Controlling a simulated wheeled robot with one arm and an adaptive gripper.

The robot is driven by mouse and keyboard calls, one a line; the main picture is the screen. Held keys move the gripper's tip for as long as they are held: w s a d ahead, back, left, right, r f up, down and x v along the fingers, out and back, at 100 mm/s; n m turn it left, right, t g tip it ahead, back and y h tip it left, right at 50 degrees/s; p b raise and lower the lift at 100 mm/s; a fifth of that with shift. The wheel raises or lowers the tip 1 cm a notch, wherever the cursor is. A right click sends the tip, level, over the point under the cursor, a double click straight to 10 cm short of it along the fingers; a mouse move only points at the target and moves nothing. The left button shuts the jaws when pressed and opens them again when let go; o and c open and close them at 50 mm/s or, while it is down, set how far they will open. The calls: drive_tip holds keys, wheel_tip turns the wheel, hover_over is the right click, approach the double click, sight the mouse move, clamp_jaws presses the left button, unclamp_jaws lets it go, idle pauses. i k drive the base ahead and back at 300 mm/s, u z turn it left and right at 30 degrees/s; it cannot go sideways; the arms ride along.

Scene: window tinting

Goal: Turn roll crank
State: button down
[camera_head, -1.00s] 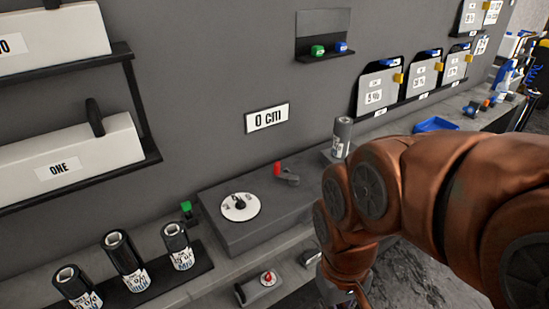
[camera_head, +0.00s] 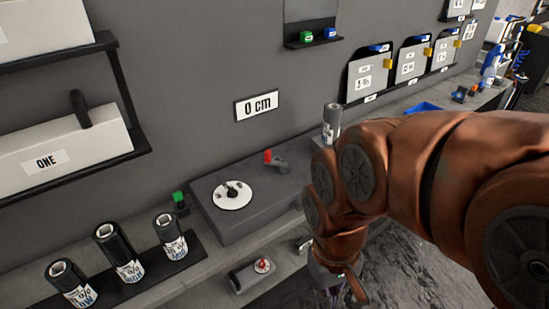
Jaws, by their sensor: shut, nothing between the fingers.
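A small crank with a red handle (camera_head: 268,156) and a grey arm stands on top of the long grey box (camera_head: 258,205), near its back edge. My gripper (camera_head: 342,291) hangs at the bottom of the picture, below and to the right of the crank and clear of it. It points down in front of the box, over the lower shelf edge, and looks shut and empty. Its fingers are small and partly cut off by the picture's edge. A grey roll (camera_head: 332,120) stands upright at the box's far right end, partly behind my arm.
A white dial (camera_head: 232,195) is on the box, and a "0 cm" sign (camera_head: 257,105) hangs above. A lower unit with a red knob (camera_head: 262,265) sits in front. Several dark rolls (camera_head: 118,252) stand at left. A green button (camera_head: 179,197) is beside the box.

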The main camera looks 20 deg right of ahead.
sight(284, 167)
drive_tip(key=k, duration=0.6)
drive_tip(key=u, duration=0.4)
drive_tip(key=i, duration=1.45)
drive_tip(key=z, duration=0.1)
